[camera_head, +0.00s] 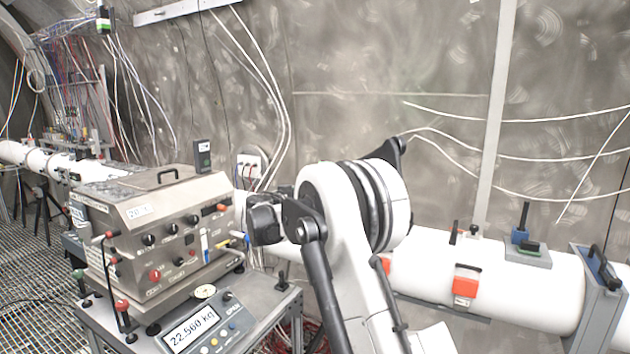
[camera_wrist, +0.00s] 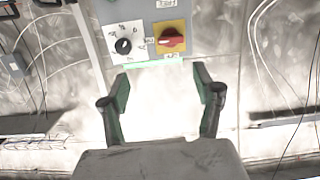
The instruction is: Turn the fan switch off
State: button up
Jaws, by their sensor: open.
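In the wrist view, a grey wall panel (camera_wrist: 147,10) carries two rotary controls at the top. One is a red switch (camera_wrist: 171,39) on a yellow plate, with its handle lying roughly level. To its left is a black knob (camera_wrist: 123,46) on a white dial plate. The small labels are too blurred to tell which one is the fan switch. My gripper (camera_wrist: 163,88) is open and empty, its two green-padded fingers spread below the panel in the picture and apart from both controls. In the head view I cannot make out this panel or the fingertips.
A metal control box (camera_head: 150,225) with knobs stands on a cart beside a scale display (camera_head: 195,328). A white pipe (camera_head: 530,290) with clamps runs along the wall. White cables (camera_head: 270,90) hang on the wall. Cables also flank the panel in the wrist view.

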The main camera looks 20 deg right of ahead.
jog(key=shift+h, duration=0.3)
jog(key=p+x, duration=0.1)
jog(key=x, duration=0.4)
jog(key=w+a+p+x, duration=0.1)
jog(key=x, duration=0.4)
jog(key=w+p+x, duration=0.1)
jog(key=p+x, duration=0.1)
jog(key=x, duration=0.3)
jog(key=shift+w+a+f, duration=0.15)
jog(key=shift+w+f, duration=0.05)
jog(key=shift+f, duration=0.1)
jog(key=c, duration=1.1)
